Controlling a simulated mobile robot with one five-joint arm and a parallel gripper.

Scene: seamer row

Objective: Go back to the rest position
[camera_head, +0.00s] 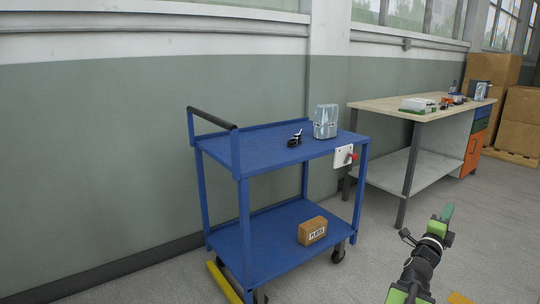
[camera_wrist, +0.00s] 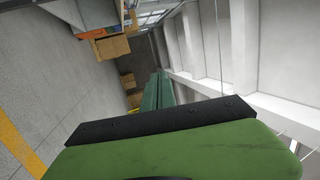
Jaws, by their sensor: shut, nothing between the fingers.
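My gripper (camera_head: 447,213) shows at the lower right of the head view, on my green and black arm raised above the floor. Its green fingers are together with nothing between them. In the wrist view the shut fingers (camera_wrist: 158,90) point away down the hall, over a black bar and a green part of my own. The gripper touches nothing and is apart from the cart and the bench.
A blue two-shelf cart (camera_head: 262,148) stands by the wall, bearing a grey container (camera_head: 326,121), a small black object (camera_head: 295,139) and a cardboard box (camera_head: 312,231). A workbench (camera_head: 385,105) with several items stands behind at right. Cardboard boxes (camera_head: 517,121) stand beyond.

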